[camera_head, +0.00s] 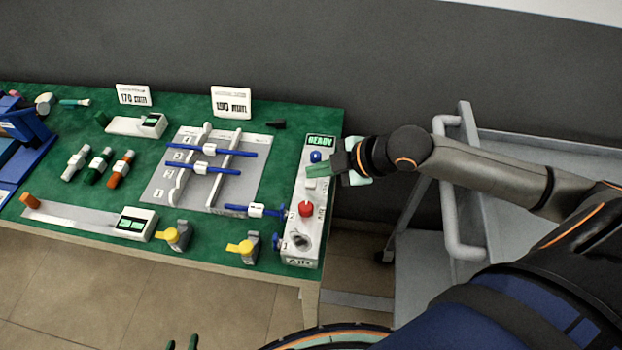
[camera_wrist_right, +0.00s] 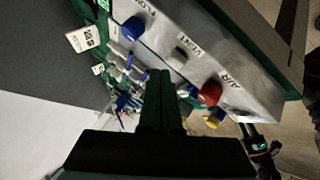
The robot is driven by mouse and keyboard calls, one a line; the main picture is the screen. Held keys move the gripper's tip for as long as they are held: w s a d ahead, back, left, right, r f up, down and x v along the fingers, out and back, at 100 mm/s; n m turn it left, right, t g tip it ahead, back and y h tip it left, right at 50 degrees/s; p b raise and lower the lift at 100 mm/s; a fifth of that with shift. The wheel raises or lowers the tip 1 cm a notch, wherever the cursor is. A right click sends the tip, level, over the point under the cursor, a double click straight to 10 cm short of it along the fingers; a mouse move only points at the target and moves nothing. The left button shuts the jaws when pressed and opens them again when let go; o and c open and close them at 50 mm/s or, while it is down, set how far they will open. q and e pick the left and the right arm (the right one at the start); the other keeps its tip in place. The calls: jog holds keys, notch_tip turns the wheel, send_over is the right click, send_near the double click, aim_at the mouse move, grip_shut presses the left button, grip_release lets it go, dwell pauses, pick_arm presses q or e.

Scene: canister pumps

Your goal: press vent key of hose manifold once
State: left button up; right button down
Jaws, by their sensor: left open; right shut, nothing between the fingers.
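The hose manifold (camera_head: 312,232) is a light grey box at the table's right end, with a green READY display (camera_head: 321,141). It carries a blue knob (camera_head: 316,156), a red knob (camera_head: 306,209) and a pale vent key between them. In the right wrist view the vent key (camera_wrist_right: 179,56) sits beside the VENT label, between the blue knob (camera_wrist_right: 133,28) and the red AIR knob (camera_wrist_right: 210,92). My right gripper (camera_head: 312,172) is shut and empty over the manifold near the vent key; contact cannot be told. My left gripper (camera_head: 182,342) is open at the bottom edge, away from the manifold.
A rack with blue rods (camera_head: 205,163) stands left of the manifold on the green table (camera_head: 262,118). Yellow-handled valves (camera_head: 241,247) lie along the front edge. A grey cart (camera_head: 512,150) stands to the right.

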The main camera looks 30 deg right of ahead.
jog(key=shift+f, duration=0.3)
jog(key=shift+f, duration=0.5)
dwell(0.5)
dwell(0.4)
jog(key=shift+r+p, duration=0.9)
jog(key=shift+p, duration=0.2)
notch_tip(320, 180, up, 5)
jog(key=p, duration=0.5)
jog(key=shift+p, duration=0.35)
jog(key=shift+s, duration=0.1)
